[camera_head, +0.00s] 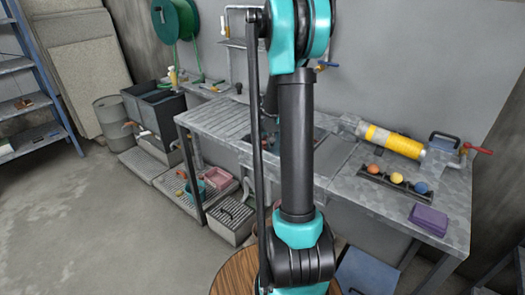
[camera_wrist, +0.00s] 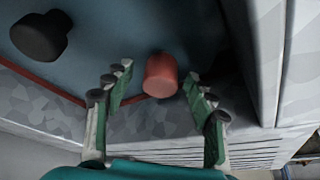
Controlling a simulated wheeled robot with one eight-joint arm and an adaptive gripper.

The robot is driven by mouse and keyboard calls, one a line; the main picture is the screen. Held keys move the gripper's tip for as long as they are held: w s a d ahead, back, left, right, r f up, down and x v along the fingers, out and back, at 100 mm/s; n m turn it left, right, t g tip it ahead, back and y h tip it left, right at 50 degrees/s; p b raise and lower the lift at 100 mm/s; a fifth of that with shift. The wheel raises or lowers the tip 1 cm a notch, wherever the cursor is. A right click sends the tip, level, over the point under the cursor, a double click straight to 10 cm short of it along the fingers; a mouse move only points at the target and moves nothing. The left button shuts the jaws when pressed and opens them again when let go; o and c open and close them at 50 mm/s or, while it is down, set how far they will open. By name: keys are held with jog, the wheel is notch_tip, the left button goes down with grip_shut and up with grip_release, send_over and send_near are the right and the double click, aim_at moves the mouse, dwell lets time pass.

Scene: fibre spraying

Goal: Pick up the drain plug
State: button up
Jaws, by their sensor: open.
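A short red cylinder (camera_wrist: 160,72), which looks like the drain plug, shows in the wrist view. It sits over a blue-grey surface with a red edge line. My gripper (camera_wrist: 157,84) is open, with its green-padded fingers on either side of the red cylinder. I see a gap on both sides, and the fingers do not appear to grip it. In the head view, my arm reaches toward the sink in the metal counter (camera_head: 215,118), and the arm hides the gripper and the red cylinder.
A black knob-like object (camera_wrist: 40,36) lies at the upper left of the wrist view. A pale wall or edge (camera_wrist: 300,70) stands close on the right. On the counter's right are a yellow cylinder (camera_head: 393,141), a rack with coloured balls (camera_head: 397,178) and a purple box (camera_head: 429,219).

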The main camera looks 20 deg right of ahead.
jog(key=shift+c, duration=0.2)
jog(key=c, duration=1.2)
jog(key=shift+r, duration=0.15)
jog(key=shift+c, duration=0.2)
notch_tip(320, 180, up, 20)
